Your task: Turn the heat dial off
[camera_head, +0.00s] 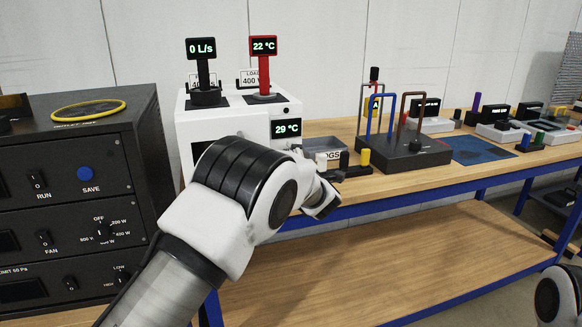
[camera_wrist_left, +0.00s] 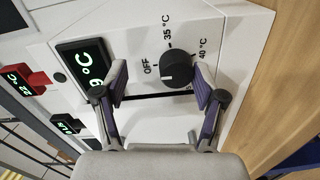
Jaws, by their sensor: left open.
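The heat dial (camera_wrist_left: 178,70) is a round black knob on a white panel in the left wrist view, with OFF, 35 °C and 40 °C printed around it. I cannot tell for sure which mark it points to. My left gripper (camera_wrist_left: 160,72) is open, its fingertips on either side of the dial in the picture, the dial closer to the right finger. No contact is clear. In the head view my left gripper (camera_head: 326,200) is at the white unit (camera_head: 225,122), and my arm hides the dial. My right gripper is out of view; only part of that arm shows at lower right.
The white unit's display (camera_head: 286,128) reads 29 °C; a red-post display (camera_head: 264,46) reads 22 °C. A black control cabinet (camera_head: 75,190) stands at left. A small grey bin (camera_head: 325,150) and a black block with bent tubes (camera_head: 402,155) sit on the wooden bench (camera_head: 390,183) at right.

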